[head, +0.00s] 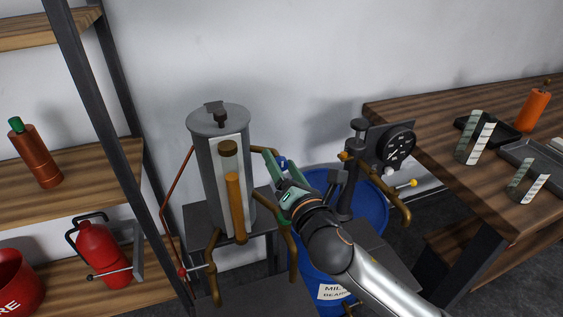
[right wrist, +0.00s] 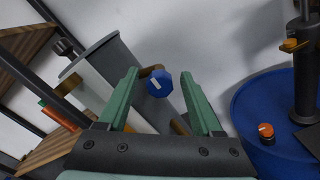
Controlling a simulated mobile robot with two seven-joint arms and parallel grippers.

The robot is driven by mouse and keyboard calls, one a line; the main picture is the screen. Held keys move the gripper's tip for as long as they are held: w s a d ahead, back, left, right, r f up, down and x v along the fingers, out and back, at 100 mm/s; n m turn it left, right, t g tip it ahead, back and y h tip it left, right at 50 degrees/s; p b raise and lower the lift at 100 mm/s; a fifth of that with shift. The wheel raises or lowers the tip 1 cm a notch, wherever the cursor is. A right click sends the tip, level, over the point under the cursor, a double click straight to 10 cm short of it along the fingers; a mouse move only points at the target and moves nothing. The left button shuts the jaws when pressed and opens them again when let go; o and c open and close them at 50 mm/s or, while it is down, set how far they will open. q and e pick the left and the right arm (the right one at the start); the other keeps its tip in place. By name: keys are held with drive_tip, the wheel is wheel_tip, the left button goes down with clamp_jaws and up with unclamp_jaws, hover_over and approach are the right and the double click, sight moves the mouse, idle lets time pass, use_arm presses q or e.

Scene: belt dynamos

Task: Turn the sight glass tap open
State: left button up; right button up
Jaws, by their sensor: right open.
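The tap is a blue knob (right wrist: 160,83) with a white mark, on a brass pipe at the side of a tall grey vessel (head: 218,120). In the head view only a bit of the blue knob (head: 283,163) shows beside the green fingers. An upright amber tube (head: 235,207) stands at the vessel's front. My right gripper (head: 276,166) is open at the vessel's right side. In the right wrist view the knob appears between the spread fingertips of the right gripper (right wrist: 160,75); contact cannot be told. My left gripper is out of view.
A blue drum (head: 371,200) with a dark pump post (head: 357,165) stands close right of my arm. Brass pipes (head: 290,245) bend below the vessel. A shelf (head: 90,185) with a red extinguisher (head: 99,248) is at left. A wooden table (head: 425,135) is at right.

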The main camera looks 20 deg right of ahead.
clamp_jaws()
idle(0.4)
idle(0.4)
drive_tip(key=m+p, duration=0.1)
drive_tip(key=m, duration=0.2)
drive_tip(key=shift+r+m+p, duration=0.1)
drive_tip(key=shift+m+p, duration=0.3)
drive_tip(key=m+p, duration=0.1)
drive_tip(key=m, duration=0.3)
drive_tip(key=shift+m, duration=0.3)
drive_tip(key=m+p, duration=0.2)
drive_tip(key=m, duration=0.3)
drive_tip(key=shift+m+p, duration=0.55)
drive_tip(key=shift+m, duration=1.65)
